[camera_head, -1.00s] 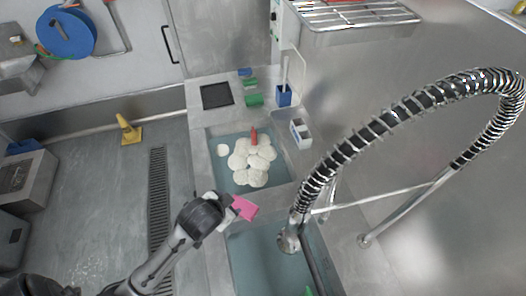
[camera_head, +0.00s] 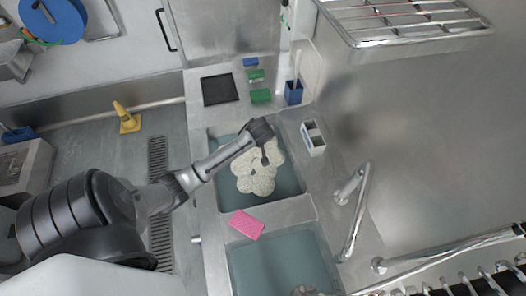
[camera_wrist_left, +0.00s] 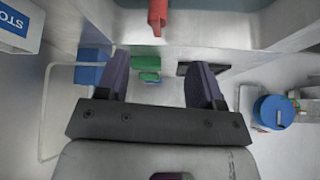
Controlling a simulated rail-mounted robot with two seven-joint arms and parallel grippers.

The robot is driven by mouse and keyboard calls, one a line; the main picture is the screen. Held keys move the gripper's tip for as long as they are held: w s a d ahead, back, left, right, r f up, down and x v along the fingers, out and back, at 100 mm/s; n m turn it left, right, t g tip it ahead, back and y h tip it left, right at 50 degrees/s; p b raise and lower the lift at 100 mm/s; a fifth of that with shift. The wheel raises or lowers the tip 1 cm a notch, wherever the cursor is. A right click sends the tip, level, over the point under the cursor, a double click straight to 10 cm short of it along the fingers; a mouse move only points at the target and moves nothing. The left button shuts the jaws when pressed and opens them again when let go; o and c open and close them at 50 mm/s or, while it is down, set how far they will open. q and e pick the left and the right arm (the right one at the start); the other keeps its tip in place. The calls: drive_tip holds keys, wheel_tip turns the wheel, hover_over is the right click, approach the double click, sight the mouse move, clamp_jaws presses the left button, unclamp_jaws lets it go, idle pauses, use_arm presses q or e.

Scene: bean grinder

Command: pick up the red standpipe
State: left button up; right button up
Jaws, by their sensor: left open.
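The red standpipe (camera_wrist_left: 157,14) shows at the top middle of the left wrist view, beyond my fingertips and apart from them. In the head view I cannot see it; my left arm's end covers that part of the far sink. My left gripper (camera_wrist_left: 158,64) is open, with a dark finger on each side and nothing between them that I can see held. In the head view the left gripper (camera_head: 265,156) hangs over the far sink (camera_head: 293,185), above the white plates. My right gripper is in neither view.
White round plates (camera_head: 255,180) lie heaped in the far sink. A pink sponge (camera_head: 247,225) lies on the divider by the near sink (camera_head: 280,262). Green blocks (camera_head: 261,96), a blue holder (camera_head: 293,92) and a white caddy (camera_head: 313,138) stand around the far end. A faucet pipe (camera_head: 355,215) rises at right.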

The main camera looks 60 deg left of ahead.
use_arm(q)
drive_tip(key=w+b+x, duration=0.1)
drive_tip(key=b+x, duration=0.1)
drive_tip(key=x, duration=1.1)
drive_tip(key=shift+a+b, duration=0.35)
drive_tip(key=shift+f, duration=0.15)
clamp_jaws()
